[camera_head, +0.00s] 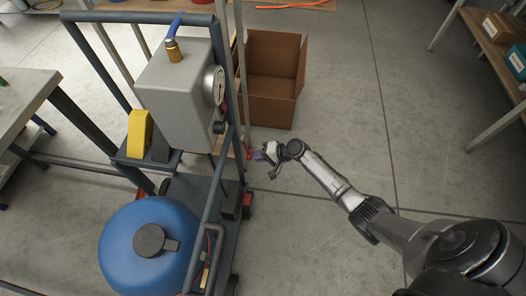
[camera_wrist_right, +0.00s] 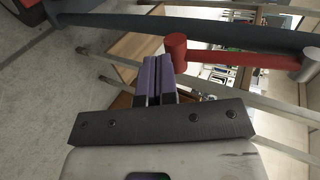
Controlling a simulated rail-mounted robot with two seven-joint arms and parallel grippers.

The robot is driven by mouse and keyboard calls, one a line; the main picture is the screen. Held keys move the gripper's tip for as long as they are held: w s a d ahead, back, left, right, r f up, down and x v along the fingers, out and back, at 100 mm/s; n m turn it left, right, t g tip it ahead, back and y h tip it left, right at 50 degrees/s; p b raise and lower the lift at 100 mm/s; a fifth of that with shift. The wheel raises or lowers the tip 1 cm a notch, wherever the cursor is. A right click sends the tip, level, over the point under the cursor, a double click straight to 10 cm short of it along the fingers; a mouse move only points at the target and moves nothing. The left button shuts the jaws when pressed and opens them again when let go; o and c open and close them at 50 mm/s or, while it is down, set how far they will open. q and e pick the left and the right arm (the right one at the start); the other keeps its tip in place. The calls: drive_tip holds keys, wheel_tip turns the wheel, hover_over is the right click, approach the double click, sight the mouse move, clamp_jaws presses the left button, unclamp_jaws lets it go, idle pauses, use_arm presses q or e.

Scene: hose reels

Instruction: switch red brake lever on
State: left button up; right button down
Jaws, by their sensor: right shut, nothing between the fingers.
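The red brake lever (camera_wrist_right: 232,57) shows large in the right wrist view. It lies nearly level, with a thick red knob at its left end and a grey metal piece at its right end. In the head view only a small red part of it (camera_head: 248,153) shows beside the cart frame. My right gripper (camera_wrist_right: 157,76) has its purple fingers shut together and empty. The fingertips are just left of the knob; I cannot tell whether they touch it. In the head view the right gripper (camera_head: 260,155) is at the cart's right side. My left gripper is not in view.
The cart (camera_head: 207,215) carries a grey box with a gauge (camera_head: 172,95), a yellow part (camera_head: 139,133) and a blue tank (camera_head: 150,245). An open cardboard box (camera_head: 270,85) stands behind the gripper. A shelf is at far right, a table (camera_head: 25,95) at left. Floor right of the cart is clear.

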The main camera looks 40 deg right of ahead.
sight(251, 157)
drive_tip(key=x, duration=0.3)
drive_tip(key=shift+a+r+b, duration=0.15)
drive_tip(key=shift+b, duration=0.2)
idle(0.4)
drive_tip(key=s+d+f+p, duration=0.2)
drive_tip(key=s+d, duration=0.6)
drive_tip(key=s, duration=0.2)
drive_tip(key=shift+s+d+f, duration=0.2)
drive_tip(key=shift+s+d, duration=0.1)
drive_tip(key=shift+d, duration=0.1)
drive_tip(key=shift+a, duration=0.1)
idle(0.4)
